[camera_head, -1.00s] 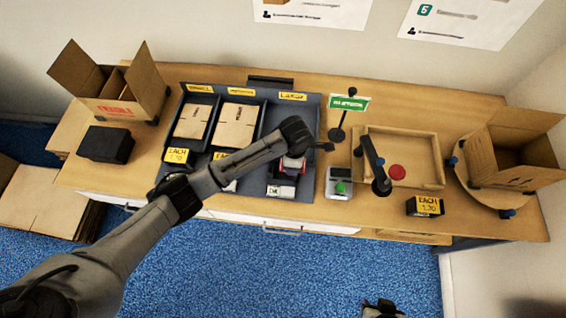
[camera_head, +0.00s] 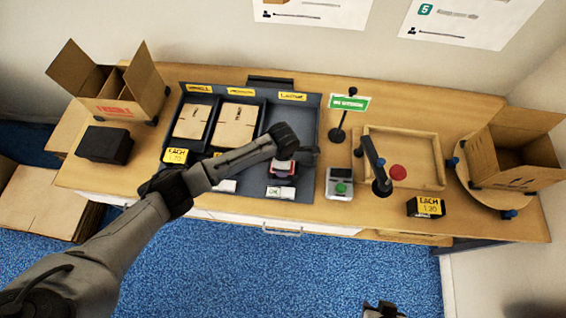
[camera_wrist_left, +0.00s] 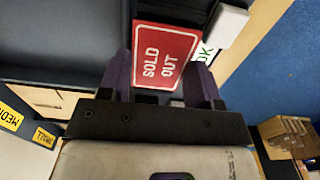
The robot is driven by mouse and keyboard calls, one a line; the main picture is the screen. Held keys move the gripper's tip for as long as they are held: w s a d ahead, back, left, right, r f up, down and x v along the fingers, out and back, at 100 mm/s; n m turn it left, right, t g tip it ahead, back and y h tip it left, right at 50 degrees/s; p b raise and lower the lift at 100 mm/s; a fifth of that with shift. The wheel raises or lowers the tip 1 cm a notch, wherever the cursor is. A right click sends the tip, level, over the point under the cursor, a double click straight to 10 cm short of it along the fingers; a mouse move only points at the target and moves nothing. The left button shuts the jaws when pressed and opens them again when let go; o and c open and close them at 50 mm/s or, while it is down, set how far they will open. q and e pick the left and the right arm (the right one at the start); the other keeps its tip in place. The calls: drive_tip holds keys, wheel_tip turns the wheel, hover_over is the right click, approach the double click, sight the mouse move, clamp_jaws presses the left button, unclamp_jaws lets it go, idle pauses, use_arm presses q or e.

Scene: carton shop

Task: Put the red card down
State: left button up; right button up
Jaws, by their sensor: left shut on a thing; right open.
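The red card (camera_wrist_left: 163,55) reads "SOLD OUT" in white and sits between the two fingers of my left gripper (camera_wrist_left: 163,82), which is shut on it. In the head view the red card (camera_head: 283,169) shows small below the left wrist, over the front of the right-hand, empty-looking tray bay (camera_head: 306,125). A white "OK" label (camera_wrist_left: 205,52) lies close beside the card in the wrist view. I cannot tell whether the card touches anything beneath. My right gripper (camera_head: 383,308) is open and empty at the bottom edge, away from the bench.
Two other bays hold flat cartons (camera_head: 236,126). A green sign on a stand (camera_head: 348,103), a device with a green button (camera_head: 340,184) and a wooden tray (camera_head: 432,150) stand to the right. Open boxes (camera_head: 118,92) (camera_head: 515,150) stand at both ends of the bench.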

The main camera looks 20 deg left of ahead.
use_arm(q)
drive_tip(key=shift+f, duration=0.25)
drive_tip(key=o, duration=0.9)
drive_tip(key=shift+o, duration=0.2)
drive_tip(key=shift+r, duration=0.2)
wheel_tip(320, 180, up, 12)
drive_tip(key=p, duration=0.1)
